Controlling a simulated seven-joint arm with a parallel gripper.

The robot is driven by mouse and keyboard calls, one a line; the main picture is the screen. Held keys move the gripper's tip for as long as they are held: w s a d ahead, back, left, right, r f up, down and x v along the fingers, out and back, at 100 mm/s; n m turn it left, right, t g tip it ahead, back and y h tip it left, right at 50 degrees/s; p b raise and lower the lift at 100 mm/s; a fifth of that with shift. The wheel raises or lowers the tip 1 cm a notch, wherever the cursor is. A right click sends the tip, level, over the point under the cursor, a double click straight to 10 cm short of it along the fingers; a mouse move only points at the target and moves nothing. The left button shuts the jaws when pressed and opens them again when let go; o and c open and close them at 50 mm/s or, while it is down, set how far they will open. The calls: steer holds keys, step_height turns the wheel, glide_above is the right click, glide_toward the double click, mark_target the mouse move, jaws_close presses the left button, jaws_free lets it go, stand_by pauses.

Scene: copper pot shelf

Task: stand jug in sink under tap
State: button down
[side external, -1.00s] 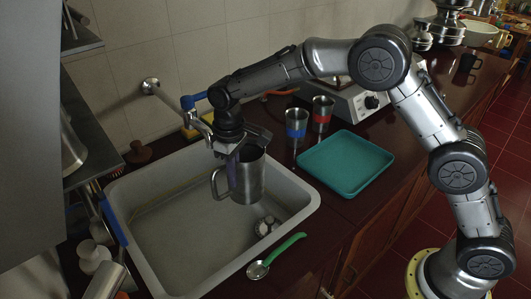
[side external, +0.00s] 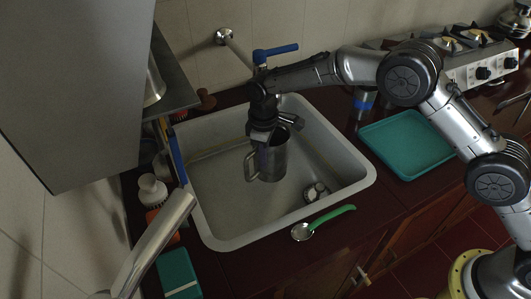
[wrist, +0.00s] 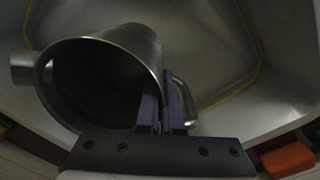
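The metal jug (side external: 272,160) is upright inside the sink (side external: 222,233), its handle towards the left. I cannot tell whether its base touches the sink floor. My gripper (side external: 264,140) is above it, with its fingers shut on the jug's wall at the rim. In the wrist view the jug (wrist: 135,42) shows its open mouth, and the purple fingers (wrist: 160,110) pinch the rim beside the handle. The tap's blue lever (side external: 275,52) and wall pipe (side external: 240,48) are behind; my arm hides part of the tap.
A small dark-and-light object (side external: 316,191) lies in the sink to the right of the jug. A green-handled spoon (side external: 325,222) lies on the front edge. A teal tray (side external: 408,143) is on the counter at right. A shelf unit (side external: 95,90) stands at left.

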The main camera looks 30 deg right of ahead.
mark_target(265, 174)
steer(key=shift+f, duration=2.65)
steer(key=shift+f, duration=0.6)
steer(key=c, duration=1)
jaws_free()
steer(key=shift+f, duration=0.1)
